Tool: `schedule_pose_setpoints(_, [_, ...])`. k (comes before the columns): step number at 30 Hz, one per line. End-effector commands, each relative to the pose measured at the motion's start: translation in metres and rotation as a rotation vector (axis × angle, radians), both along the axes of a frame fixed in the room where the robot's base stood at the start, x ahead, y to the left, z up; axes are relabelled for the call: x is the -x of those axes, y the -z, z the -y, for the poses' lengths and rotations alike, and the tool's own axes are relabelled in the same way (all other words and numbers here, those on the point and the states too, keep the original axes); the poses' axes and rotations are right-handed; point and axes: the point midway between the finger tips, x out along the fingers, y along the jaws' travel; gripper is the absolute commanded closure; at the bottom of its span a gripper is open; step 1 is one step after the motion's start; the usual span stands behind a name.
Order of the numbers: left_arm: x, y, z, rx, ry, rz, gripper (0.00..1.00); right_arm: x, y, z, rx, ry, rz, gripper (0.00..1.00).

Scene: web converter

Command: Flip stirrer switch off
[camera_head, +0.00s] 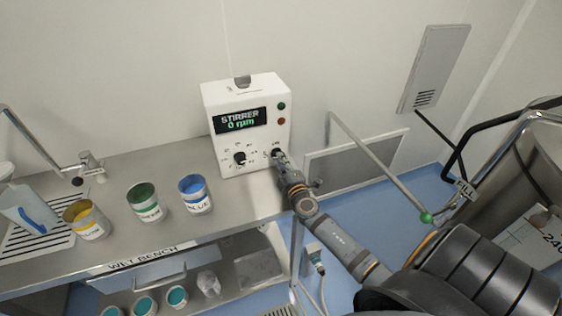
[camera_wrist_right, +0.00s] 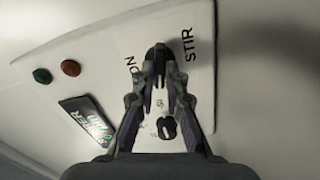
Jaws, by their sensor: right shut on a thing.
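The stirrer box (camera_head: 245,125) is a white unit on the wet bench, and its display (camera_head: 239,120) reads "STIRRER 0 rpm". My right gripper (camera_head: 279,158) is at the lower right of its front panel. In the right wrist view my right gripper (camera_wrist_right: 160,62) is shut on the dark stirrer switch (camera_wrist_right: 157,50), beside the "STIR" and "ON" lettering. The fingers hide part of the switch, so its exact position cannot be told. A black dial (camera_head: 239,158) sits left of the switch. My left gripper is not in view.
Yellow (camera_head: 87,222), green (camera_head: 146,204) and blue (camera_head: 195,195) paint cans stand on the bench (camera_head: 180,165) left of the box. A tap (camera_head: 90,165) is farther left. A rail with a green knob (camera_head: 426,217) and a steel vessel (camera_head: 510,175) are at right.

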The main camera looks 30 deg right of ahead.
Motion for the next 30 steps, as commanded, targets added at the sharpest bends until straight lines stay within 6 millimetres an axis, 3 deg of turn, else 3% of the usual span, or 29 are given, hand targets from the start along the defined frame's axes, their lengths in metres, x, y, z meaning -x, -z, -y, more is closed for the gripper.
schedule_pose_setpoints(6, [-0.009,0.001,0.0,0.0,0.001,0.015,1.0,0.0,0.0,0.001,0.026,0.002,-0.004,1.0])
schedule_pose_setpoints(16, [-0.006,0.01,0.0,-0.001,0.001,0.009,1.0,-0.001,-0.002,0.001,0.272,0.003,-0.062,1.0])
schedule_pose_setpoints(25, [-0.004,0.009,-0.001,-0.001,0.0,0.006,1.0,-0.001,-0.003,0.001,0.287,0.003,-0.064,1.0])
schedule_pose_setpoints(26, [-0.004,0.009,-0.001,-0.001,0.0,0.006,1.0,-0.001,-0.003,0.001,0.287,0.003,-0.064,0.85])
schedule_pose_setpoints(30, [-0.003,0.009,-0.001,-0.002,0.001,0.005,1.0,-0.001,-0.002,0.001,0.285,0.003,-0.065,0.66])
